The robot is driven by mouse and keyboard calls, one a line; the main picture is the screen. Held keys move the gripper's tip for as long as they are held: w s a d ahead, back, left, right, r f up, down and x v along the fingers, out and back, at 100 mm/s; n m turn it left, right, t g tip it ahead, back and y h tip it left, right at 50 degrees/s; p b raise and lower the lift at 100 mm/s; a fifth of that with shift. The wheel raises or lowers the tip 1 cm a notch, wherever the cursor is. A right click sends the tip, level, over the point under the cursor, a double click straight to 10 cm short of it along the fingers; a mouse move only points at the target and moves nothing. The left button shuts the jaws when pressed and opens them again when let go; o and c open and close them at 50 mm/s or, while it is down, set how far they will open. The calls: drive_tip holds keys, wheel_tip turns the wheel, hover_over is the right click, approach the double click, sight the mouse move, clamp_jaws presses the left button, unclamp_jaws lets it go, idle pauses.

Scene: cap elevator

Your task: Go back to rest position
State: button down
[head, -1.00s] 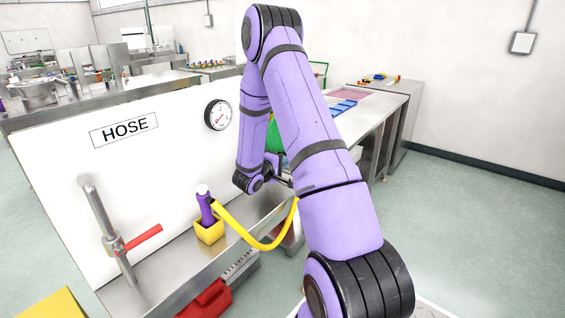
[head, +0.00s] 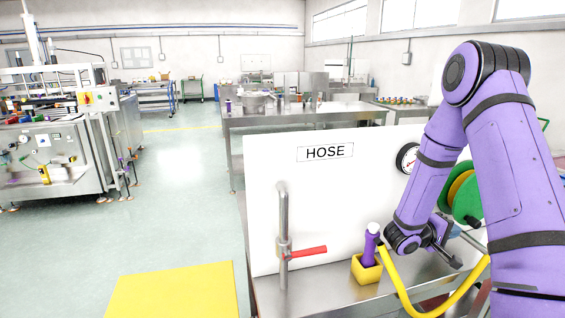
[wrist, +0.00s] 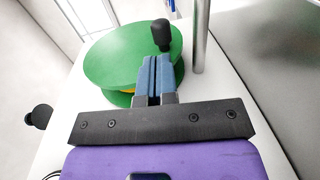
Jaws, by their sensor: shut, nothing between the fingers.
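My gripper (wrist: 154,76) shows in the wrist view with its two blue-grey fingers together and nothing between them. In that view a green reel (wrist: 112,55) with a black knob lies beyond the fingertips. In the head view my purple arm is folded at the right, and the end of it (head: 440,243) hangs over the metal bench in front of the white HOSE panel. The green and orange reel (head: 466,195) is partly hidden behind the arm there.
A purple nozzle (head: 371,245) stands in a yellow holder (head: 367,271), with a yellow hose (head: 412,310) hanging from it. A metal pipe with a red lever (head: 308,251) stands left of it. A yellow floor patch (head: 175,290) and open floor lie at the left.

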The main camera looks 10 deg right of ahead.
drive_tip(key=s+a+r+m+g+y, duration=0.25)
drive_tip(key=s+a+r, duration=0.2)
drive_tip(key=r, duration=0.35)
drive_tip(key=s+a+r+m+g+y, duration=0.1)
drive_tip(key=s+a+r+g+y, duration=0.15)
drive_tip(key=s+r, duration=0.45)
drive_tip(key=s+a+r+n+t+y, duration=0.1)
drive_tip(key=s+a+r+t+y, duration=0.3)
drive_tip(key=a, duration=0.6)
drive_tip(key=s+a+r+n+t+y, duration=0.1)
drive_tip(key=s+a+r+t+y, duration=0.4)
drive_tip(key=a, duration=0.6)
drive_tip(key=s+r+y, duration=0.2)
drive_tip(key=s+r, duration=0.1)
drive_tip(key=shift+s+n+y, duration=0.35)
drive_tip(key=shift+y, duration=0.05)
drive_tip(key=shift+a, duration=0.1)
